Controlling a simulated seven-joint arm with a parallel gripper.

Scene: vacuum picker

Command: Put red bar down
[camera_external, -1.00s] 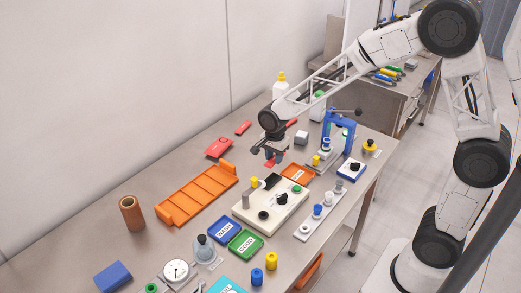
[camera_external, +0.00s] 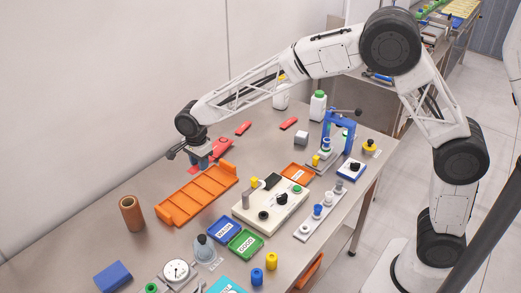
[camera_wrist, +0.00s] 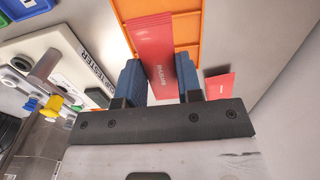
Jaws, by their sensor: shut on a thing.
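My gripper (camera_external: 199,162) hangs above the far end of the orange compartment tray (camera_external: 176,208) in the external view. In the wrist view its two blue fingers (camera_wrist: 160,75) are shut on a red bar (camera_wrist: 152,42) with white lettering. The bar sticks out past the fingertips, over the orange tray (camera_wrist: 187,25). A red packet (camera_external: 223,148) lies on the table just behind and right of the gripper. It also seems to show right of the fingers in the wrist view (camera_wrist: 220,88).
Two more red bars lie farther back (camera_external: 243,128) (camera_external: 289,123). A beige tester box (camera_external: 270,205) stands right of the tray. A brown cylinder (camera_external: 131,214) stands to its left. Small blue (camera_external: 224,230) and green (camera_external: 246,243) trays are in front. Bare table lies left of the tray.

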